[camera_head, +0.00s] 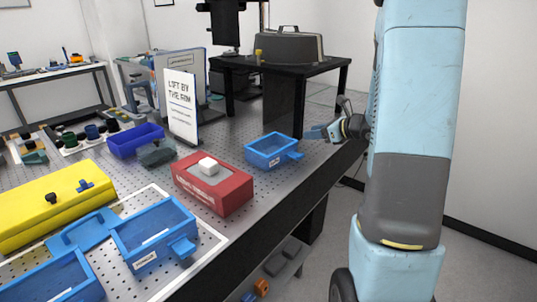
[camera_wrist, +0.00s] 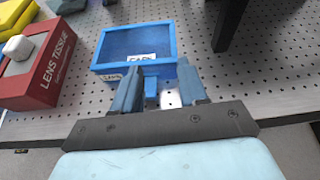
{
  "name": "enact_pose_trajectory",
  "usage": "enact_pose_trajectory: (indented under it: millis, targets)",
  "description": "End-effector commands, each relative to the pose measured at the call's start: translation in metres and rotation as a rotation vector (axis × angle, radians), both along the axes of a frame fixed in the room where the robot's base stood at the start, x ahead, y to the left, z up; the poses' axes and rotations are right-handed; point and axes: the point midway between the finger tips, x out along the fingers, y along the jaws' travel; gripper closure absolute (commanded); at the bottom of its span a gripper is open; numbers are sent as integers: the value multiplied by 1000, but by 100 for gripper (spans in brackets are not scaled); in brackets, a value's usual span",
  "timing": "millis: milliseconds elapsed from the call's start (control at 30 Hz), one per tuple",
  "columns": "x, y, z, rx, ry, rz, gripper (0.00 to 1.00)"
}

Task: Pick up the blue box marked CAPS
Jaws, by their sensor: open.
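The blue box marked CAPS (camera_wrist: 137,43) is a small open-topped box with a white label on its near wall in the wrist view. In the head view it (camera_head: 268,150) stands on the perforated bench, right of the red box, its tab handle toward the right. My gripper (camera_wrist: 158,84) is open and empty, its two blue fingers reaching toward the labelled side. The box's tab handle (camera_wrist: 151,92) shows between the fingers in the wrist view. In the head view my gripper (camera_head: 312,134) hovers just right of and above the handle, seemingly apart from it.
A red LENS TISSUE box (camera_head: 215,187) stands left of the CAPS box. A dark raised stand (camera_head: 285,100) has a leg close behind it. More blue boxes (camera_head: 155,232) sit on a white tray at the front left. The bench edge is near my gripper.

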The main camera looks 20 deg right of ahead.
Motion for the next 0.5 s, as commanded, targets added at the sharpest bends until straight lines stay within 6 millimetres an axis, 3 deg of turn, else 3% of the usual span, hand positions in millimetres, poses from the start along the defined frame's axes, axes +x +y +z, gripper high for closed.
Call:
enact_pose_trajectory:
  millis: [167, 500]
  targets:
    - [10, -14, -11, 45, 15, -67, 57]
    - [51, 12, -32, 47, 17, -68, 57]
